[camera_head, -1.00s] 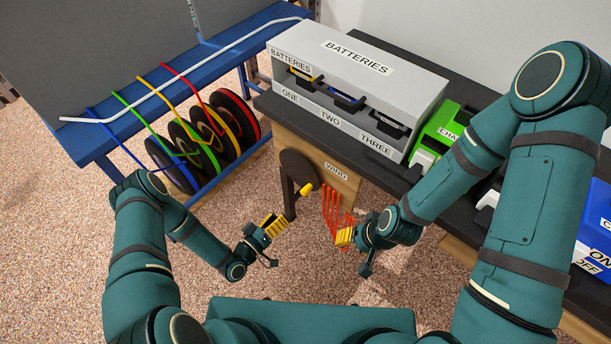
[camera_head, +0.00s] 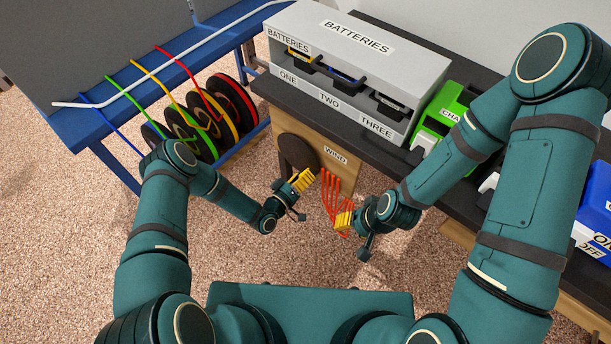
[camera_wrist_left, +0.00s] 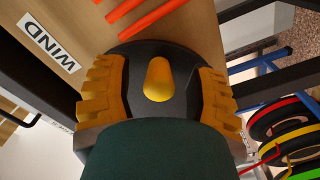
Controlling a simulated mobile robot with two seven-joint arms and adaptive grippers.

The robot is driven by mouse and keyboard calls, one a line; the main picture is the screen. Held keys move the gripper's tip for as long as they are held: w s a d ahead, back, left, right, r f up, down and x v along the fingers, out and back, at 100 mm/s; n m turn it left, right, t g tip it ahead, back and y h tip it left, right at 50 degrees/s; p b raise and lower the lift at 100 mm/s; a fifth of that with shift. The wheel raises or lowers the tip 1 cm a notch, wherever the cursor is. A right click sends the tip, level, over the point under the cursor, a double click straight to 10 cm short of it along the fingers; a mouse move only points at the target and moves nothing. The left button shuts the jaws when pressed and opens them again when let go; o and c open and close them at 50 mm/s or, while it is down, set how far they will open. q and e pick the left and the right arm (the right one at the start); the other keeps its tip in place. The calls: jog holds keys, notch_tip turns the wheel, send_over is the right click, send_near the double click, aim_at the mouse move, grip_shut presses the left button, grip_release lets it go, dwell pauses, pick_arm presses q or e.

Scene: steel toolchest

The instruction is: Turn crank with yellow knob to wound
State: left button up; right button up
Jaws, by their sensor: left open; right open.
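In the head view the knob is hidden or blends with my left gripper's yellow fingers. My left gripper (camera_head: 302,181) is open at the crank, and in the left wrist view its fingers stand on either side of the knob with gaps to both. My right gripper (camera_head: 343,220) is open and empty, in front of the red strands, lower right of the crank.
Red strands (camera_head: 331,190) hang right of the crank. A grey BATTERIES box (camera_head: 345,45) and a green charger (camera_head: 445,112) stand on the black worktop above. Colored spools (camera_head: 205,128) sit on a blue rack at left. The floor in front is clear.

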aim_at(303, 170)
pick_arm(q)
jog(key=shift+w+d, duration=0.2)
jog(key=shift+w, duration=0.15)
grip_shut()
jog(key=m, duration=0.1)
jog(key=a+f+m, duration=0.1)
jog(key=m, duration=0.1)
jog(key=shift+w+f, duration=0.15)
jog(key=shift+w, duration=0.15)
jog(key=shift+w+a+f+m, duration=0.25)
jog(key=shift+a+f+m, duration=0.1)
jog(key=shift+m, duration=0.65)
jog(key=shift+w+a+f+m, duration=0.2)
jog(key=shift+a+m, duration=0.1)
jog(key=shift+m, duration=0.7)
